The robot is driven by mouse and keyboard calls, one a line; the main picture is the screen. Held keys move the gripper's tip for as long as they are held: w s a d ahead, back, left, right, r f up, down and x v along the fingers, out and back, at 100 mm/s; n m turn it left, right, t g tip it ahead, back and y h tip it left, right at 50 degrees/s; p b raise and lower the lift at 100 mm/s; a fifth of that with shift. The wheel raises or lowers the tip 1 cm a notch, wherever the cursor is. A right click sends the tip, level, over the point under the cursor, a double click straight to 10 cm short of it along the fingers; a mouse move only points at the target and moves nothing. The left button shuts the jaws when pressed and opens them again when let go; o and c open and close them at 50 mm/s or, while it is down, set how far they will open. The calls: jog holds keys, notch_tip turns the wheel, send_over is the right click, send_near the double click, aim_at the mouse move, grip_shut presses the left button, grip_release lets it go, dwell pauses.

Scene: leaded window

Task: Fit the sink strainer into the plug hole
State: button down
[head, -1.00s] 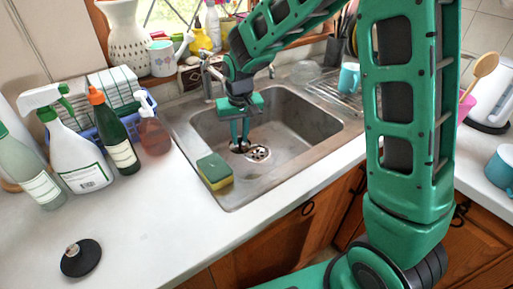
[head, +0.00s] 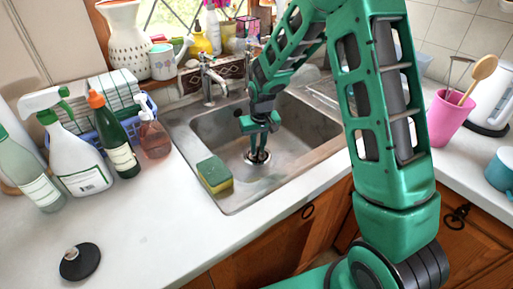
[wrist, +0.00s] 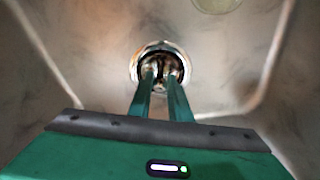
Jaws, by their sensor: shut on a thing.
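My gripper (head: 259,157) points down into the steel sink basin (head: 225,128), with its fingertips at the plug hole (head: 248,160) in the basin floor. It is shut on the sink strainer, which is mostly hidden behind the fingers in the head view. In the wrist view, my fingertips (wrist: 160,78) meet the shiny strainer (wrist: 156,63) inside the round chrome rim of the plug hole (wrist: 137,62). The strainer looks roughly centred over the hole. I cannot tell whether it is fully seated or slightly above the rim.
A yellow-green sponge (head: 214,175) sits on the basin's front left edge. Bottles, including a green one (head: 116,140), stand left of the sink. The tap (head: 211,80) rises behind. A black disc with a knob (head: 80,261) lies on the otherwise clear front counter.

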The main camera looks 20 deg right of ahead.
aim_at(259, 160)
jog(key=c, duration=1.6)
grip_release()
jog(key=shift+f, duration=0.1)
jog(key=shift+c, duration=0.2)
